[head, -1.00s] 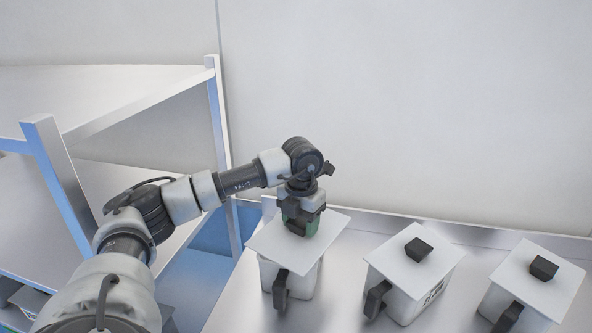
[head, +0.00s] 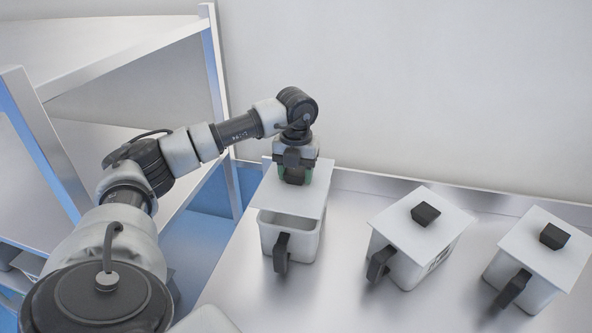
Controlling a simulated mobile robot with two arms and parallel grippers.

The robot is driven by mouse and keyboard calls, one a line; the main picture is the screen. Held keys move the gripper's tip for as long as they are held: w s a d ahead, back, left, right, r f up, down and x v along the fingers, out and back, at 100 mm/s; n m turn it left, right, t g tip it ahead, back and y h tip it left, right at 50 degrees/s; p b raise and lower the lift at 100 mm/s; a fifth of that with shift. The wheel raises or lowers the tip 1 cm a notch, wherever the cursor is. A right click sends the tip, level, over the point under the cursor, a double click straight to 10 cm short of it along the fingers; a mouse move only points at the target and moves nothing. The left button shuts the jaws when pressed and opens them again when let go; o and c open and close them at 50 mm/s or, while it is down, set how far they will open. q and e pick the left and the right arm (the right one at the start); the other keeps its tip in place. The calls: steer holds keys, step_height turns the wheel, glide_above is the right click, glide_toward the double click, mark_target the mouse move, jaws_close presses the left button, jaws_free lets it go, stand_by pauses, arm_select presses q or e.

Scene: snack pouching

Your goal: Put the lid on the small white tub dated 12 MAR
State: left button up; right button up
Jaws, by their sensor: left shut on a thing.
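A white tub (head: 290,240) with a dark handle stands at the left end of the metal counter, its front opening uncovered. My left gripper (head: 295,176) is shut on a flat white lid (head: 287,198), gripping it at the top, where the fingers hide the knob. The lid is over the back of this tub; whether it touches the rim I cannot tell. Two more white tubs, the middle one (head: 400,268) and the right one (head: 524,291), have lids with black knobs on. The middle tub has dark marks on its side, too small to read. No date is legible.
The metal counter (head: 345,292) has free room in front of and between the tubs. A wall rises behind it. A metal shelf rack (head: 40,125) stands to the left, close to my left arm.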

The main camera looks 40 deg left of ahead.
mark_target(296, 187)
arm_select(q)
step_height(296, 187, down, 2)
steer(key=shift+f+b, duration=0.25)
steer(key=shift+b, duration=0.55)
steer(key=shift+f+b, duration=0.65)
steer(key=shift+f, duration=0.45)
steer(key=o, duration=0.9)
steer(key=shift+o, duration=0.7)
step_height(296, 187, up, 10)
steer(key=shift+r+b, duration=0.15)
steer(key=shift+b, duration=0.45)
steer(key=shift+r, duration=0.3)
